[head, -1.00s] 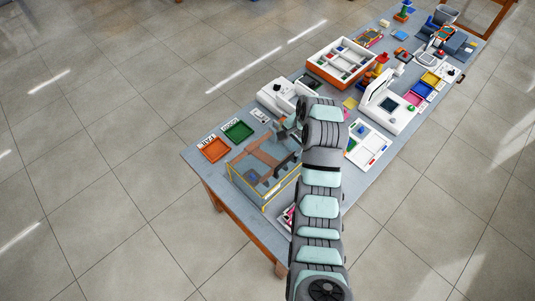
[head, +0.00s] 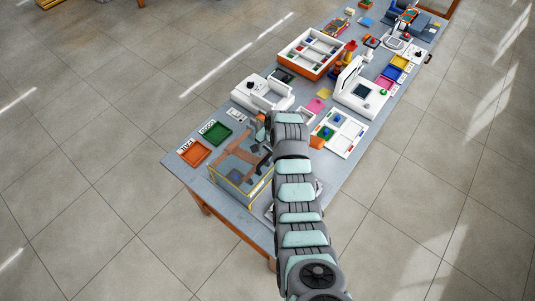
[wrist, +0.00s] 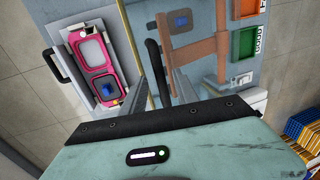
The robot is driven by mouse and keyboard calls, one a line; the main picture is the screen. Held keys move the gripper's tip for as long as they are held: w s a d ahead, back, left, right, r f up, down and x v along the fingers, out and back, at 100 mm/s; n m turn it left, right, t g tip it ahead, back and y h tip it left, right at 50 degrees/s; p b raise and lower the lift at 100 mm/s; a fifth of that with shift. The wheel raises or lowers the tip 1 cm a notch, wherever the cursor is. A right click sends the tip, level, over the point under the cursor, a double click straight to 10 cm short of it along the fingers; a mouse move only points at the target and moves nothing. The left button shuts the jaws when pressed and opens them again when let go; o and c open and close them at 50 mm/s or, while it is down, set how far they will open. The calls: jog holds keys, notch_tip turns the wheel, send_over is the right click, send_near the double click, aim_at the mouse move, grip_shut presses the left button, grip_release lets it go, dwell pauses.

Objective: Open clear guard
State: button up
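The clear guard (head: 226,171) is a see-through box with yellow edges near the table's front left end. Brown and grey parts show through it. In the wrist view its clear panel (wrist: 206,84) fills the middle and right, with a yellow edge along its left. A black curved handle (wrist: 153,62) stands by that edge. My gripper (wrist: 170,78) is at the handle, with its two grey fingers apart and the handle appearing between them. I cannot tell whether they touch it. In the head view, my arm hides most of the gripper.
A pink device (wrist: 93,53) lies in a white tray with a black handle, left of the guard in the wrist view. An orange tray (head: 195,153) and a green tray (head: 216,133) lie beyond the guard. White machines and a sorting tray (head: 338,133) crowd the table further back.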

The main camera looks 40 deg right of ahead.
jog(key=shift+f, duration=0.1)
jog(key=shift+c, duration=0.2)
grip_shut()
dwell(1.3)
